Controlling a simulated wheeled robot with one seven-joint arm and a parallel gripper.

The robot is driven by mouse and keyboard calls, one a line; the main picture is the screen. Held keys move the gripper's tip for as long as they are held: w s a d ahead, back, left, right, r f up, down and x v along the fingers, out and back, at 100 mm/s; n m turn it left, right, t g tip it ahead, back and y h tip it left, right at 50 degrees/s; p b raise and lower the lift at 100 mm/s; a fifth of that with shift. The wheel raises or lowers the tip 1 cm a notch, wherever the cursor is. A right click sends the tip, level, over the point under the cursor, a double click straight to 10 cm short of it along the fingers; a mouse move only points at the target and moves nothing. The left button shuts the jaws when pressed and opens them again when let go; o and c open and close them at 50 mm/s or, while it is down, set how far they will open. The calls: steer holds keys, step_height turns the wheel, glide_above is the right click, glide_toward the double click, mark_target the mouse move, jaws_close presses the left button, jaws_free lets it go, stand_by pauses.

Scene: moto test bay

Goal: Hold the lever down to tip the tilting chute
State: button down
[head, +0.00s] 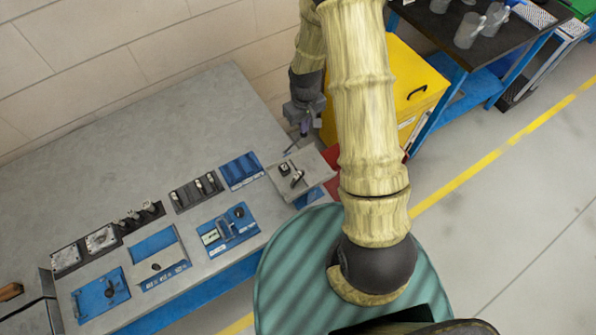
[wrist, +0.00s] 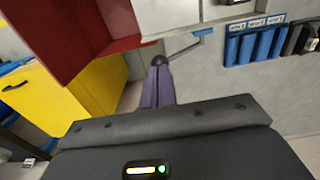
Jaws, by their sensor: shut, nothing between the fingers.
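The lever (wrist: 186,47) is a thin grey bar with a dark round knob (wrist: 158,60) at its end, in the wrist view. In the head view the lever (head: 291,148) shows small beside a light grey plate (head: 316,168) at the table's right end. My gripper (head: 303,134) is shut and empty, pointing down at the lever. In the wrist view its purple fingers (wrist: 158,72) overlap the knob; I cannot tell whether they touch it. A red open-sided piece (wrist: 75,35), possibly the chute, is at upper left; in the head view my arm partly hides it.
Blue and grey fixtures (head: 228,229) and dark racks (head: 196,191) stand along the grey table (head: 190,125). A yellow bin (head: 412,90) stands beyond my arm, close to the red piece. A dark-topped bench (head: 450,40) is at upper right.

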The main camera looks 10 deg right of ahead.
steer(key=shift+f, duration=0.15)
steer(key=shift+f+b, duration=0.45)
